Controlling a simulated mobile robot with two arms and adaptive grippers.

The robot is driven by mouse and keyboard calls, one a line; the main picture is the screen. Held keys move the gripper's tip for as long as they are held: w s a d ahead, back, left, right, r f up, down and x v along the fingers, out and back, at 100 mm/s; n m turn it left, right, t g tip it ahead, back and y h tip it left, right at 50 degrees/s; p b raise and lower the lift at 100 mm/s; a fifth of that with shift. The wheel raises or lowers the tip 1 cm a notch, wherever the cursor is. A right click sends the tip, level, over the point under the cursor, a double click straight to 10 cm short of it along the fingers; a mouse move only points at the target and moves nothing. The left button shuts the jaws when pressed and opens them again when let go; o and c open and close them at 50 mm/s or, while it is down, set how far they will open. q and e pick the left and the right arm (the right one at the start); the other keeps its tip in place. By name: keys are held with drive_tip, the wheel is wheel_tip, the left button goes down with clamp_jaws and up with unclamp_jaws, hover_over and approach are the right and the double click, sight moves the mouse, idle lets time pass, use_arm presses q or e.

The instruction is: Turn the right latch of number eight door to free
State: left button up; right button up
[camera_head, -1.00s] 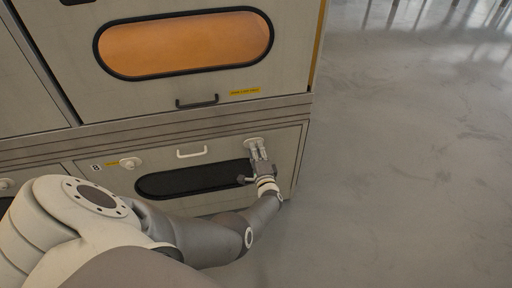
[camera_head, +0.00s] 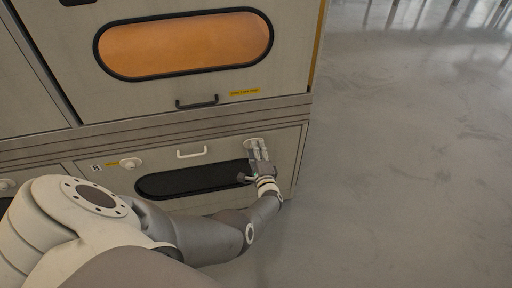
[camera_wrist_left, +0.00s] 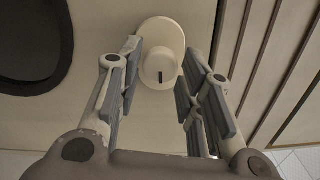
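The number eight door (camera_head: 225,151) is the pale lower panel with an "8" label (camera_head: 97,167) at its left. Its right latch (camera_head: 251,141) is a round white knob near the door's upper right corner. In the left wrist view the latch (camera_wrist_left: 156,50) has a short dark mark on its face. My left gripper (camera_head: 259,149) is at this latch. In the left wrist view the open fingers of the gripper (camera_wrist_left: 158,65) stand on both sides of the knob. I cannot tell whether a finger touches it. My right gripper is not in view.
The door also has a left latch (camera_head: 130,163), a white handle (camera_head: 191,152) and a dark oval window (camera_head: 190,181). Above is a door with an orange window (camera_head: 185,45) and a black handle (camera_head: 197,102). Open grey floor (camera_head: 410,170) lies to the right.

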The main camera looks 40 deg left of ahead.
use_arm(q)
drive_tip(key=shift+o, duration=1)
